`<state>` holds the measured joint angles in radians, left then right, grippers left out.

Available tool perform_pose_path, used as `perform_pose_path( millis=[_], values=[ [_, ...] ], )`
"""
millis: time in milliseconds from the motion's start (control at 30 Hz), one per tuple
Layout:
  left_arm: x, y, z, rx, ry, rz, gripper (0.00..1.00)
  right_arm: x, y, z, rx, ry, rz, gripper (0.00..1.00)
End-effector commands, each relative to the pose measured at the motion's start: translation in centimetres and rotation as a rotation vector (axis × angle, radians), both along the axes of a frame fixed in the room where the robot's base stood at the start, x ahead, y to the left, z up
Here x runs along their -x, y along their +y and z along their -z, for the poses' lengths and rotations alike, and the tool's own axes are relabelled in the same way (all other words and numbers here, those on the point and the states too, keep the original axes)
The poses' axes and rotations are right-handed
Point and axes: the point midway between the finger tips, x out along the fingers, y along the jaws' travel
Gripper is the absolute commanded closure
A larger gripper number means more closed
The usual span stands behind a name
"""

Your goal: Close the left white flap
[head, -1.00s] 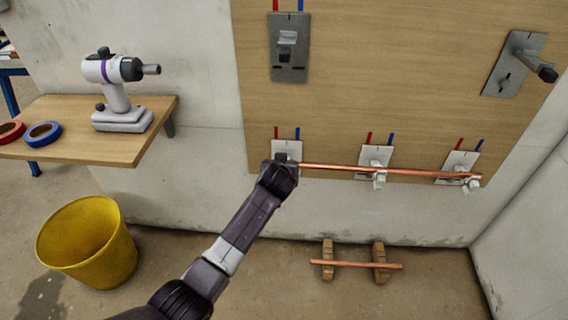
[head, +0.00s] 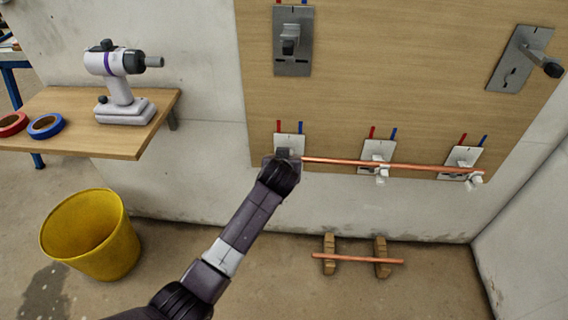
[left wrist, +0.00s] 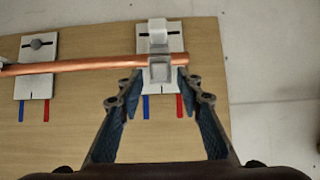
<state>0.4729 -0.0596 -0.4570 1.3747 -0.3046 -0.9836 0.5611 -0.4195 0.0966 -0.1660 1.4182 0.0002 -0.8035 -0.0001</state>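The left white bracket (head: 290,140) is on the wooden board, with the copper pipe's (head: 345,162) left end at it. My left gripper (head: 281,166) is in front of this bracket and hides its flap in the head view. In the left wrist view, my left gripper (left wrist: 162,86) is open, with one finger on each side of the bracket. Between the fingertips a grey-white square catch (left wrist: 160,68) lies across the pipe (left wrist: 90,64). A white flap piece (left wrist: 158,28) stands out beyond the pipe. I cannot tell whether the fingers touch anything. My right gripper is not in view.
Middle (head: 377,151) and right (head: 462,157) white brackets also carry the pipe. Two grey metal brackets (head: 292,58) (head: 518,70) are higher on the board. A shelf (head: 90,138) with a drill (head: 122,90) is at left, above a yellow bucket (head: 90,236). Another pipe (head: 350,259) rests on floor blocks.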

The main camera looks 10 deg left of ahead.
Motion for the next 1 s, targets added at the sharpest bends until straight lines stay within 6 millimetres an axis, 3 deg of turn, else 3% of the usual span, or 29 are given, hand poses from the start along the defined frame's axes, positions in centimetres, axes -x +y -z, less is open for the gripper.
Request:
perform_pose_path(
  millis=[533,1000],
  values=[
    [6.6,-0.1,-4.6,0.003,0.001,0.0,0.67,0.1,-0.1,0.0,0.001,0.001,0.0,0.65],
    [7.9,0.0,-5.5,0.0,0.002,0.0,0.67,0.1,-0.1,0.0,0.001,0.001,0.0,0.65]
  ],
)
